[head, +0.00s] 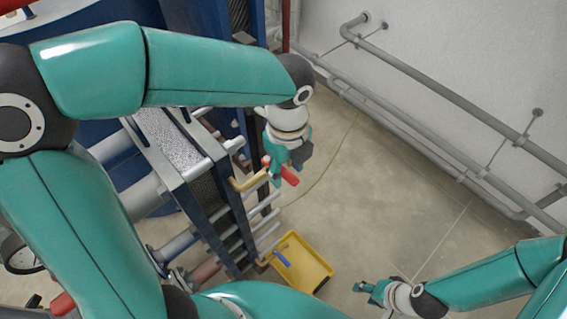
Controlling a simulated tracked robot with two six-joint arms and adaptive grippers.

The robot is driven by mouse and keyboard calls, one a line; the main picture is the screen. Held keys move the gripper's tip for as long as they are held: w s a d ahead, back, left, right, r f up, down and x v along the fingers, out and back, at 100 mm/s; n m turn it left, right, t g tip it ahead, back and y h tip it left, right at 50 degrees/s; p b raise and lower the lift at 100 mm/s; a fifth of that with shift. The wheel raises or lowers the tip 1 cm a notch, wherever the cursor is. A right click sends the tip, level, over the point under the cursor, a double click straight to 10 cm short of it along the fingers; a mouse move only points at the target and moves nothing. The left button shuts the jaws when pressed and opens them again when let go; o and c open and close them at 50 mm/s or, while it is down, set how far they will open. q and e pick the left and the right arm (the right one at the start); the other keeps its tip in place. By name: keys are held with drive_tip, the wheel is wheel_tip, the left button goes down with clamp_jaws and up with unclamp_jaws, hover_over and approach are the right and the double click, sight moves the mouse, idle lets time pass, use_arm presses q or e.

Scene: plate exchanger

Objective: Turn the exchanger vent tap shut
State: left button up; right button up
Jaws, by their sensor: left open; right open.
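The vent tap shows as a red lever handle (290,177) beside a yellow bent pipe (247,182) on the exchanger's right side. My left gripper (276,174) is open and right at the red handle, with its fingers pointing down. The handle shows on the right of the fingers, and a bit of red shows on their left. The gripper hides the middle of the tap, and I cannot tell whether the fingers touch it. My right gripper (366,288) is open and empty over the floor at the lower right, well away from the tap.
The plate exchanger (172,140) with its blue frame and metal rods stands at the left. A yellow tray (318,272) with a blue-handled tool (282,258) lies below the tap. Grey pipes (430,85) run along the right wall.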

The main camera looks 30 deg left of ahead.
sight(287, 173)
use_arm(q)
wheel_tip(287, 173, up, 7)
drive_tip(key=shift+r, duration=0.15)
idle(0.4)
